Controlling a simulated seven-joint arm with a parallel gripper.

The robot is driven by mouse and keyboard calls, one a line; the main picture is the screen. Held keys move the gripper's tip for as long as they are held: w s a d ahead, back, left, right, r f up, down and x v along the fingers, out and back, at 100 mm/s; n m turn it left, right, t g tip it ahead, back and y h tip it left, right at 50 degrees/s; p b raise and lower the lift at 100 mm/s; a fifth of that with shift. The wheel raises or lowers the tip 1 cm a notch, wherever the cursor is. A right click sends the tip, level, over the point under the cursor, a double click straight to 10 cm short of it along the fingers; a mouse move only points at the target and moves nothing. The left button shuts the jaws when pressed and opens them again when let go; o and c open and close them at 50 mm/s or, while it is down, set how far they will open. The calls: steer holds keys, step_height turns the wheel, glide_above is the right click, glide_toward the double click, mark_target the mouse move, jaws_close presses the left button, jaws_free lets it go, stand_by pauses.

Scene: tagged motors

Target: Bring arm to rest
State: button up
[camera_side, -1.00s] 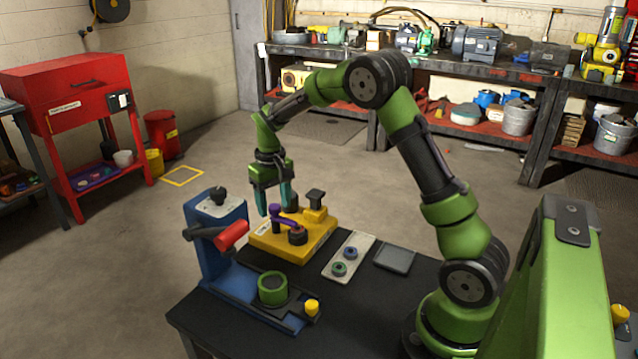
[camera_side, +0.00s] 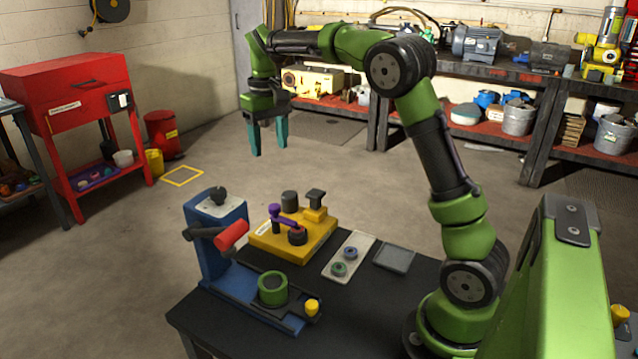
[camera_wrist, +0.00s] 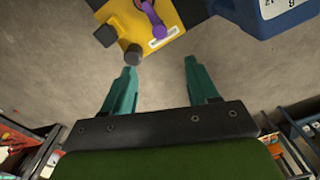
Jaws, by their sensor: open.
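My green arm reaches out over the black table (camera_side: 225,322) in the side view. My gripper (camera_side: 269,150) points down with its two teal fingers apart and nothing between them. It hangs well above the yellow fixture (camera_side: 265,243) and further left and back than it. In the wrist view my gripper (camera_wrist: 158,80) is also open and empty, with bare floor between the fingers. The yellow fixture also shows at the top of the wrist view (camera_wrist: 172,48). It carries a purple lever (camera_side: 284,214), a dark round part (camera_side: 289,201) and a dark knob-topped post (camera_side: 316,198).
A blue press (camera_side: 214,262) with a red handle holds a green motor ring (camera_side: 272,289) on its base. A pale tray (camera_side: 354,250) with two small rings and a grey square plate (camera_side: 394,258) lie beside the fixture. The air around my gripper is clear.

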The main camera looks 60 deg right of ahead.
steer(key=shift+r, duration=0.45)
